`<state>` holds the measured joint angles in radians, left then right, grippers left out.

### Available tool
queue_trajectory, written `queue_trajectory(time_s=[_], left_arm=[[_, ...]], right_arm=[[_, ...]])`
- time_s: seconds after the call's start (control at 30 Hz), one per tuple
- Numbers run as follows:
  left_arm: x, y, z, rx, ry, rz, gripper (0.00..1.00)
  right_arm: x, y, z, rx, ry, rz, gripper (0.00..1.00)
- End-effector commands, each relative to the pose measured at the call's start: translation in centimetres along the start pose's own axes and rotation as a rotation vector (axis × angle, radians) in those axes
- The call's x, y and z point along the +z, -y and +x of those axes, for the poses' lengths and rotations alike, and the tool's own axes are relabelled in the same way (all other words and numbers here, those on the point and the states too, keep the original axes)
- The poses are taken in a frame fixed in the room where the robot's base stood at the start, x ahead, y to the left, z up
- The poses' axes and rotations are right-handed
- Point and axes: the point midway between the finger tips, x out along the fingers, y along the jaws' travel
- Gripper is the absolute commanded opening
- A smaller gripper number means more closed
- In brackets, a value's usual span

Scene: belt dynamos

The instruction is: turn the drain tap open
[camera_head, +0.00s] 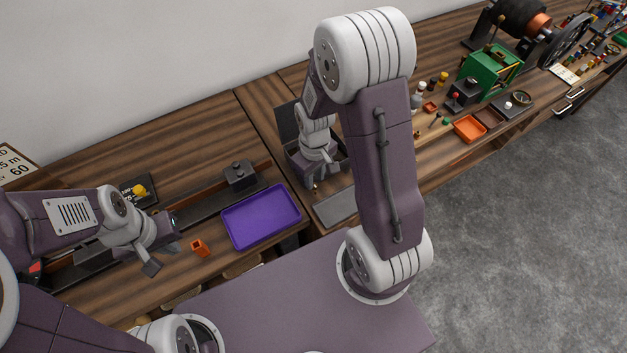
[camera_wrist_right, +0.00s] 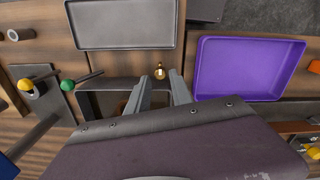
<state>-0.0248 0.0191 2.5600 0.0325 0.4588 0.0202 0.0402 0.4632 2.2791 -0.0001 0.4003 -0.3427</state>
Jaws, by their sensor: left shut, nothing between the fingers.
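A small brass fitting (camera_wrist_right: 160,72), which looks like the drain tap, stands out from the front of a dark open box (camera_wrist_right: 97,103) in the right wrist view. It also shows as a tiny brass spot in the head view (camera_head: 316,187). My right gripper (camera_wrist_right: 162,78) is open, with its two fingers apart. Its fingertips lie just short of the brass fitting in the picture; I cannot tell whether they touch it. My right forearm partly hides the box in the head view. My left gripper (camera_head: 162,248) is shut and empty, above the bench at left.
A purple tray (camera_head: 262,217) lies left of the brass fitting in the head view. A grey tray (camera_wrist_right: 124,24) lies in front of the box. An orange cup (camera_head: 200,248) stands near my left gripper. Green- and yellow-knobbed levers (camera_wrist_right: 68,85) are beside the box.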

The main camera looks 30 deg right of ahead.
Motion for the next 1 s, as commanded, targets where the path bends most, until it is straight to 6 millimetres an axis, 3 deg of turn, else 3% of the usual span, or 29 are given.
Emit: queue_trajectory(time_s=[0.17,0.43,0.47,0.53,0.57,1.0], left_arm=[[0.0,0.0,0.0,0.0,0.0,0.0,0.0],[0.0,0.0,0.0,0.0,0.0,0.0,0.0],[0.0,0.0,0.0,0.0,0.0,0.0,0.0],[0.0,0.0,0.0,0.0,0.0,0.0,0.0],[0.0,0.0,0.0,0.0,0.0,0.0,0.0],[0.0,0.0,-0.3,0.0,0.0,0.0,0.0]], right_arm=[[0.1,0.0,2.2,-0.001,0.002,0.0,0.27],[0.0,0.0,2.5,0.001,-0.002,0.0,0.27],[0.0,0.0,2.5,0.0,-0.001,0.0,0.24],[0.0,0.0,2.5,0.0,-0.001,0.0,0.04],[0.0,0.0,2.5,0.0,-0.001,0.0,0.0],[0.0,0.0,2.4,0.0,-0.001,0.088,0.0]])
